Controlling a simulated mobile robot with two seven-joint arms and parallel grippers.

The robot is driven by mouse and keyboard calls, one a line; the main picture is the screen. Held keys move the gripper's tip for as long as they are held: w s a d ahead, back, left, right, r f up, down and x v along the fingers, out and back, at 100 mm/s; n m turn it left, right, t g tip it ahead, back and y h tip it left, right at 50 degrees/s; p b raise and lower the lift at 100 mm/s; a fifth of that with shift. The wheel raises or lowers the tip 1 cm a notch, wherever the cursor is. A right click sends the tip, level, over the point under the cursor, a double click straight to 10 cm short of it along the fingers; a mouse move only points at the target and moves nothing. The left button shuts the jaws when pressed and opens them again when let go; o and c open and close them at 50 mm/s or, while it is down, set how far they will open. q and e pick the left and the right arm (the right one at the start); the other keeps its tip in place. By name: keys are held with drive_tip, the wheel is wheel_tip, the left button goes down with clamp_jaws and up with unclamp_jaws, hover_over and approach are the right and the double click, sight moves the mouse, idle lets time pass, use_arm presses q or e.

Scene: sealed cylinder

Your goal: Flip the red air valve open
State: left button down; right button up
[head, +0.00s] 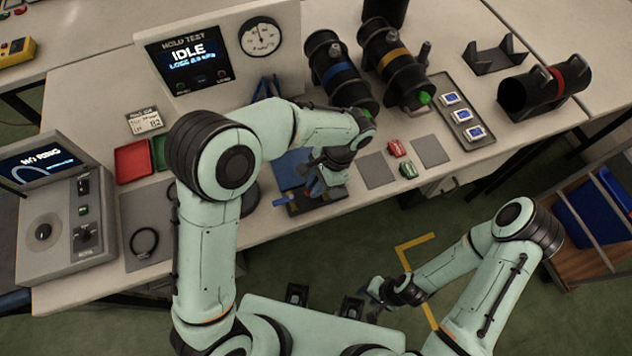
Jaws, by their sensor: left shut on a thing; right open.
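My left gripper (316,187) is down at the blue fixture (288,172) on the front edge of the bench. It is shut on a small part that it mostly hides. My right gripper (374,293) is open and empty, low in front of the bench over the green floor.
The hold test panel (207,65) reads IDLE, with a gauge (262,38) beside it. A red tray (134,162), small red (397,148) and green (408,170) pieces and grey pads lie nearby.

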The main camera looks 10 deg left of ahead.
use_arm(q)
drive_tip(key=n, duration=0.2)
drive_tip(key=n+g+h, duration=0.1)
drive_tip(key=shift+s+d+n+p, duration=0.2)
drive_tip(key=shift+n+p, duration=0.15)
drive_tip(key=shift+n, duration=0.05)
drive_tip(key=n+h, duration=0.1)
drive_tip(key=n, duration=0.3)
drive_tip(key=shift+s+d+n+g+h, duration=0.2)
drive_tip(key=shift+d+n+g+h, duration=0.1)
drive_tip(key=shift+d+g+h, duration=0.1)
drive_tip(key=n+h, duration=0.1)
drive_tip(key=n, duration=0.3)
drive_tip(key=shift+d+n+h, duration=0.3)
drive_tip(key=shift+d+h, duration=0.1)
drive_tip(key=shift+w+d+n+t+h, duration=0.15)
drive_tip(key=shift+n+h, duration=0.1)
drive_tip(key=shift+n, duration=0.5)
drive_tip(key=shift+d+n+t+h, duration=0.1)
drive_tip(key=shift+n+h, duration=0.1)
drive_tip(key=shift+n, duration=0.5)
drive_tip(key=shift+w+d+n+t+h, duration=0.15)
drive_tip(key=shift+n+h, duration=0.1)
drive_tip(key=shift+n, duration=0.5)
use_arm(e)
drive_tip(key=shift+w+r, duration=0.4)
drive_tip(key=shift+r, duration=0.3)
use_arm(q)
drive_tip(key=shift+s, duration=0.1)
